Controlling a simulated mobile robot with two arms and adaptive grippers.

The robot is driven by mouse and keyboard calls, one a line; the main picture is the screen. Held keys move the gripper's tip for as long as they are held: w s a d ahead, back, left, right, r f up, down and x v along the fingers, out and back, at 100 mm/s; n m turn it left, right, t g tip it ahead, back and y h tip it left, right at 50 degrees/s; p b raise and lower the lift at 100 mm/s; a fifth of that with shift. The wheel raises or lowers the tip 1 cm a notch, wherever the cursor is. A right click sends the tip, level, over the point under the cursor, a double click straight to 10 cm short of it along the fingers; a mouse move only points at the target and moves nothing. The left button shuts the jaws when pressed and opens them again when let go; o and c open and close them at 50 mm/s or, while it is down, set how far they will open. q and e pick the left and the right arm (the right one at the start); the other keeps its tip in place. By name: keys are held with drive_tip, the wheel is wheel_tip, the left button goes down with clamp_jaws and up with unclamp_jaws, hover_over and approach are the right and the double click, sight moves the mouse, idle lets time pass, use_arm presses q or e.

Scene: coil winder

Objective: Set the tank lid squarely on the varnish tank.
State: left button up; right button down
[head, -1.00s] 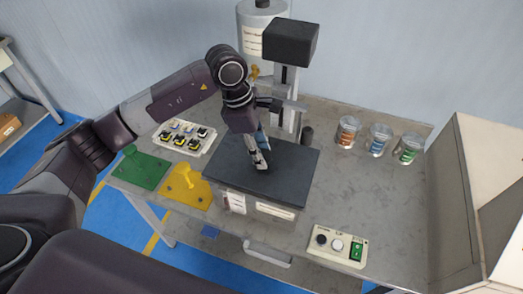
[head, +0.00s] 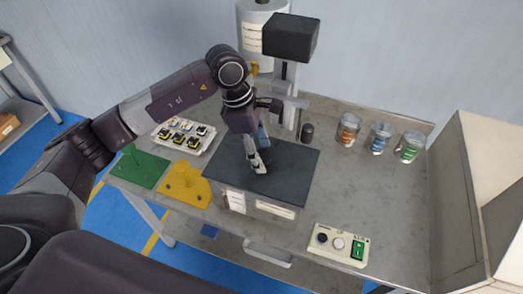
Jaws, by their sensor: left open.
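The tank lid (head: 288,183) is a flat dark plate lying on top of the varnish tank (head: 270,207), a pale box with labels on its front. The lid covers the tank's top and looks level. Whether its edges line up all round cannot be told from here. My left gripper (head: 258,166) is open and points down at the middle of the lid. The gripper hides the part of the lid around its fingers. My right gripper is not in view.
A machine with a dark head (head: 290,38) stands behind the tank. Glass jars (head: 379,138) stand at the back right. A control box (head: 339,244) sits at the front edge. A tray of parts (head: 184,137), a green plate (head: 141,170) and a yellow plate (head: 180,186) lie left.

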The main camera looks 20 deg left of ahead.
use_arm(q)
drive_tip(key=v, duration=1.2)
